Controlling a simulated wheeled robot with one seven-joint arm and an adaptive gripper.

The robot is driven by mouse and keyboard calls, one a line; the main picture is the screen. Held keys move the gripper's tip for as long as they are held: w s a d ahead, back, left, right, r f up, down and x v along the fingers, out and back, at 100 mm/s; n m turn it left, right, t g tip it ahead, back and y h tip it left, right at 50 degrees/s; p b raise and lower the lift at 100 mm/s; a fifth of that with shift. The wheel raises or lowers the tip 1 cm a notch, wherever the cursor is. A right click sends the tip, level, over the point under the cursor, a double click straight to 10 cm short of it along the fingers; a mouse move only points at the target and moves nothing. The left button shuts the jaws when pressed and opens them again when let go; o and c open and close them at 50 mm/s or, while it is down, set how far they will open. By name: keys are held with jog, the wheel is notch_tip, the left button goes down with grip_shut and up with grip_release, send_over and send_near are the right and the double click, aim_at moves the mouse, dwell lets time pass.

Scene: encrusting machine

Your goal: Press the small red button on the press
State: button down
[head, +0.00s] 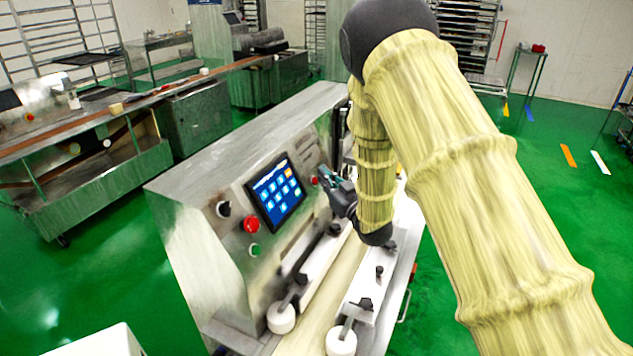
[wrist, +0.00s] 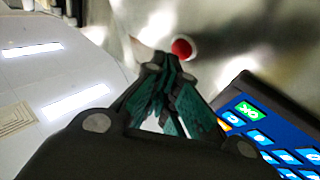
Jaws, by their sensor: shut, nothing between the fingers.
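The press (head: 185,230) is a steel machine with a sloped control panel. A small red button (head: 314,181) sits on the panel to the right of the touchscreen. It also shows in the wrist view (wrist: 182,48), just beyond my fingertips. My gripper (head: 325,174) is shut and empty, its fingers pointing at the panel close by this button. In the wrist view my fingertips (wrist: 165,60) lie just below and left of the button, partly overlapping its surround. I cannot tell whether they touch the panel.
A blue touchscreen (head: 275,192) is left of the small button. A larger red button (head: 251,224), a green button (head: 255,250) and a black knob (head: 223,208) sit further left. A conveyor belt (head: 318,305) with white rollers runs below the panel.

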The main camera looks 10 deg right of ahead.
jog(key=shift+s+d+r, duration=0.15)
jog(key=shift+s+d, duration=0.05)
dwell(0.3)
jog(key=d, duration=0.1)
jog(key=s+d+r, duration=0.2)
jog(key=shift+s+d+r+p, duration=0.15)
jog(key=shift+s+d+p, duration=0.15)
jog(key=shift+d, duration=0.1)
jog(key=shift+w, duration=0.1)
dwell(0.5)
